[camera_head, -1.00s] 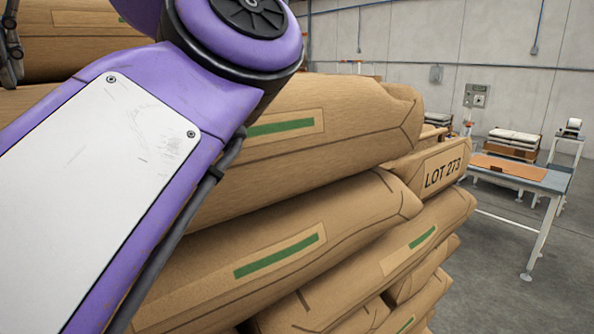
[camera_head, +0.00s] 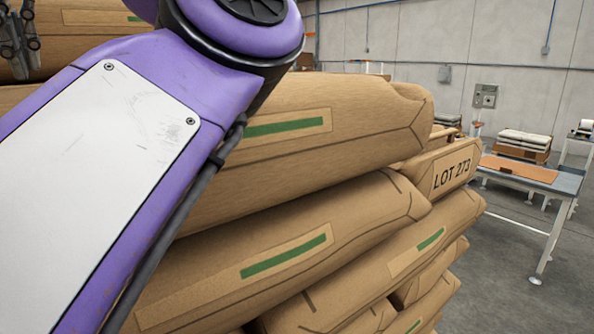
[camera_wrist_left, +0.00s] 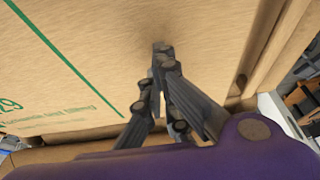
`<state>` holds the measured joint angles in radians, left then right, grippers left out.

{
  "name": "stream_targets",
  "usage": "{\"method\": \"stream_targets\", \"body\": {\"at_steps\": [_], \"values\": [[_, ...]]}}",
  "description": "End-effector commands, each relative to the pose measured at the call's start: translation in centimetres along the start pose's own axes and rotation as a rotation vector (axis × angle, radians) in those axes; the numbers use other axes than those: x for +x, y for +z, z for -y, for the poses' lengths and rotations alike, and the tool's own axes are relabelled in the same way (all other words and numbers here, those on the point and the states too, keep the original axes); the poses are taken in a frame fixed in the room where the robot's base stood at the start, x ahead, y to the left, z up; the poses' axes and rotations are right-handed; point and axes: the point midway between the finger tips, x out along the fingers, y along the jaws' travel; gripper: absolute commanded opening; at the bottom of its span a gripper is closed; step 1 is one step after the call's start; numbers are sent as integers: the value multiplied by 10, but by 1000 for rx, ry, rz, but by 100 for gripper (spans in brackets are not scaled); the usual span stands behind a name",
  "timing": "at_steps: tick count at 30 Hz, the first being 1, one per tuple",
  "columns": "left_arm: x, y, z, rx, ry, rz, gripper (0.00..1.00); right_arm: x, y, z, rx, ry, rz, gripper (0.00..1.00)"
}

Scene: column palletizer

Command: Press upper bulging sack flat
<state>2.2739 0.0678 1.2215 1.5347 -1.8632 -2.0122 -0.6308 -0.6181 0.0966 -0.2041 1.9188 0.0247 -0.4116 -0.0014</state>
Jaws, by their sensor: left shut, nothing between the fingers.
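Brown sacks are stacked in front of me. The big upper sack (camera_head: 350,135) bulges and has a green stripe on its label. Another high sack (camera_head: 95,45) shows at the upper left, partly behind my arm. My left gripper (camera_head: 18,72) is at the upper left edge, in front of that sack, partly cut off by the frame. In the left wrist view, my left gripper (camera_wrist_left: 160,48) is shut and empty, its fingertips at a broad brown sack face (camera_wrist_left: 200,35) with green print. I cannot tell whether they touch. My right gripper is not in view.
Lower sacks (camera_head: 290,250) lean out below, one end marked LOT 273 (camera_head: 452,174). A work table (camera_head: 560,184) with a brown sheet stands at the right. The grey floor (camera_head: 500,270) between is clear. My purple left arm hides much of the stack.

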Motion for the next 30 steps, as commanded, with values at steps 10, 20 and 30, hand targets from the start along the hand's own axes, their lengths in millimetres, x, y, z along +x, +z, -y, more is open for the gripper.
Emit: {"method": "stream_targets", "body": {"at_steps": [10,20,30], "values": [[-40,-14,3,1,4,-14,0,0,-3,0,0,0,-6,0],[-69,-26,4,-1,4,-16,0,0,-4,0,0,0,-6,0],[-73,-27,3,-1,3,-17,0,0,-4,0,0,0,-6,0]]}}
